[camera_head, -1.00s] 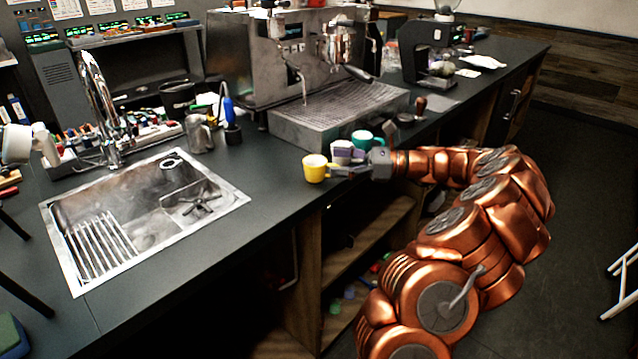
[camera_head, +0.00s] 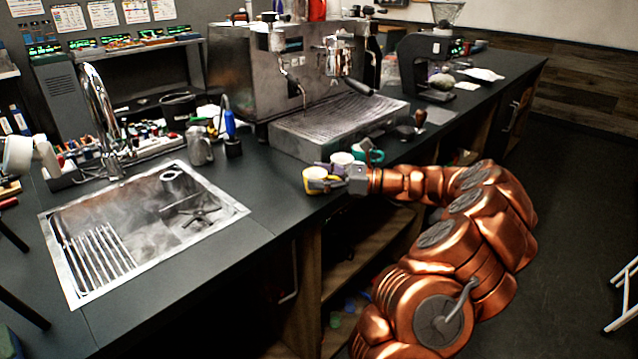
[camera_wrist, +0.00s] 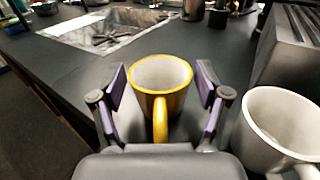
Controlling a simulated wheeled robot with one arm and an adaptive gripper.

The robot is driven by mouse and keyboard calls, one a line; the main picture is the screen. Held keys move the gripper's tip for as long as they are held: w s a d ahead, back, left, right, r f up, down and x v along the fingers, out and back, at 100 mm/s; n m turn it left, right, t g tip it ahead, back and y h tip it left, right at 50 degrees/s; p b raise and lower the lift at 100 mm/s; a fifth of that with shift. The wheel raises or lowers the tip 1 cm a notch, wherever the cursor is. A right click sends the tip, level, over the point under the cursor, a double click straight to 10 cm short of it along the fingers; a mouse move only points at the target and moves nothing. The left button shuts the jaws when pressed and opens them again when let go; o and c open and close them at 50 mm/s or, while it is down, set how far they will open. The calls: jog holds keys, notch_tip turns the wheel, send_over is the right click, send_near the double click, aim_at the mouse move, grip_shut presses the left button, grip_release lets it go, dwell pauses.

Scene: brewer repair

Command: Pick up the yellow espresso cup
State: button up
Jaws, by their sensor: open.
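The yellow espresso cup (camera_head: 316,175) stands upright on the dark counter near its front edge, between the sink and the espresso machine. In the wrist view the yellow cup (camera_wrist: 161,84) has a pale inside, and its handle points toward my gripper. My gripper (camera_wrist: 163,90) is open, with one finger on each side of the cup. A gap shows between each finger pad and the cup's wall. In the head view my gripper (camera_head: 333,180) reaches the cup from the right and partly covers it.
A white-looking cup (camera_wrist: 278,130) stands close to the right finger. A teal cup (camera_head: 368,152) is behind my gripper. The espresso machine (camera_head: 338,122) stands behind, and the sink (camera_head: 150,225) is to the left. Bare counter (camera_head: 255,185) lies between sink and cups.

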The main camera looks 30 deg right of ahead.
jog(key=c, duration=1)
jog(key=shift+o, duration=0.2)
